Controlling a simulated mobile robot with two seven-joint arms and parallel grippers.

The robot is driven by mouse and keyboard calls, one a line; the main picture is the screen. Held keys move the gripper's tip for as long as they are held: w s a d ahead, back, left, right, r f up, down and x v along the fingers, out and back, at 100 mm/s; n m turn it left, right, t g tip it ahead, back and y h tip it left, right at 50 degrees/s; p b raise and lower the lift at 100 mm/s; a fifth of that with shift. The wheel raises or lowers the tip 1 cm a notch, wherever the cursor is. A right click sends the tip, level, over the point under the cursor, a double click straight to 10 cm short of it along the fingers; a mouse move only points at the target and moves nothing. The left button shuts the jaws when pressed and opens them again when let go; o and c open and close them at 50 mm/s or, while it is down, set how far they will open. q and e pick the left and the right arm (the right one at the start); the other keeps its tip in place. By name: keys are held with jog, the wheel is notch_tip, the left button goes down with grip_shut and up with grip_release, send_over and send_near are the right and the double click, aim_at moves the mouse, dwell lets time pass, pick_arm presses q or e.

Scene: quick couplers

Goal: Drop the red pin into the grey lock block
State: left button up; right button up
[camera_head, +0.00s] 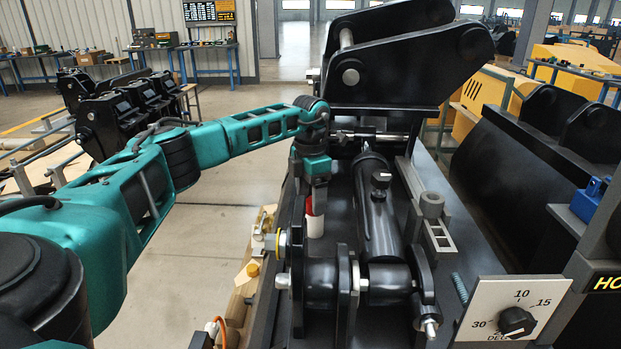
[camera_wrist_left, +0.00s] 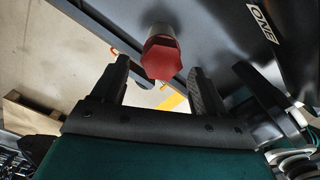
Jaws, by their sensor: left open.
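The red pin (camera_wrist_left: 162,58) has a hexagonal red head on a pale round shaft. In the wrist view it lies between and just beyond the open fingers of my left gripper (camera_wrist_left: 160,68), with gaps on both sides. In the head view my left gripper (camera_head: 316,182) points down just above the pin, whose red top (camera_head: 309,206) and white body (camera_head: 315,226) show below the fingers. What appears to be the grey lock block (camera_head: 433,206), with a round collar, is to the right, beyond the black cylinder. My right gripper is not in view.
A black cylinder (camera_head: 381,225) lies between the pin and the grey block. Black lugs (camera_head: 322,283) stand in front, and a large black bracket (camera_head: 400,60) rises behind. A dial panel (camera_head: 512,308) is at the front right.

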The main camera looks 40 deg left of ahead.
pick_arm(q)
jog(key=shift+f, duration=0.65)
jog(key=shift+c, duration=0.4)
jog(key=shift+r, duration=0.1)
jog(key=c, duration=1.2)
